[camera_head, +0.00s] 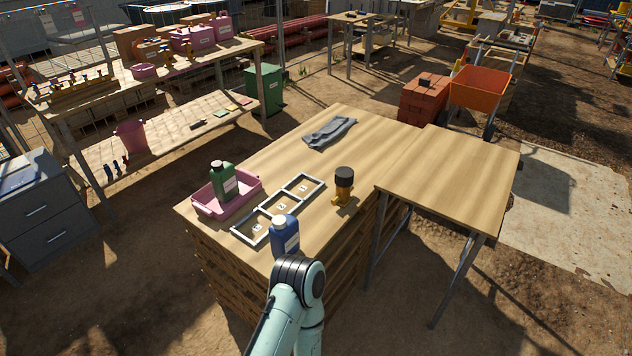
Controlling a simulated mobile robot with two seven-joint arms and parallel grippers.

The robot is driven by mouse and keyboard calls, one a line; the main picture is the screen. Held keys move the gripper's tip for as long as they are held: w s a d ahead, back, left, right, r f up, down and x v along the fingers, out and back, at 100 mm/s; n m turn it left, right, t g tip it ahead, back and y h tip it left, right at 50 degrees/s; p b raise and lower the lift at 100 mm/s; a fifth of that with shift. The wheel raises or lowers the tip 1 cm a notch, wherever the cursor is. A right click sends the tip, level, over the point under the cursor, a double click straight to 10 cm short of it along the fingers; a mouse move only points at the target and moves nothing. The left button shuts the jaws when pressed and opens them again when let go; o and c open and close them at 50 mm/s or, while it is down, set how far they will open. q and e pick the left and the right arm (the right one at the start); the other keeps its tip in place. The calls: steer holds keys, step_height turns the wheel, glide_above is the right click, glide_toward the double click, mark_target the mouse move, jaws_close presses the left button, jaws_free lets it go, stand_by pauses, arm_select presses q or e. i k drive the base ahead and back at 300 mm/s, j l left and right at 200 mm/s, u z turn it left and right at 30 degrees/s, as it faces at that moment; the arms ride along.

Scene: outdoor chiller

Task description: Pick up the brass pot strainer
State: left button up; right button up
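A brass-coloured fitting (342,197), which looks like the pot strainer, stands upright on the wooden worktop (300,160), near its right edge. A dark cylinder (344,177) sits at its top; I cannot tell whether it is part of the strainer. No gripper shows. One of my arms rises from the bottom edge to a dark joint, below and left of the strainer and apart from it in the picture. What lies beyond that joint is hidden.
A blue bottle (285,238) stands just above my arm joint in the picture. A white-framed tray with compartments (301,178), a pink tub (240,206) with a green bottle (222,185), and a grey cloth (329,132) share the worktop. The adjoining right table (450,180) is bare.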

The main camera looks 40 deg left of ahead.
mark_target(342, 198)
steer(key=i+u, duration=0.1)
steer(key=u, duration=0.3)
steer(key=i+l+u, duration=0.1)
steer(key=u, duration=0.3)
steer(key=l+u, duration=0.2)
steer(key=u, duration=0.2)
steer(key=i+l+u, duration=0.1)
steer(key=u, duration=0.3)
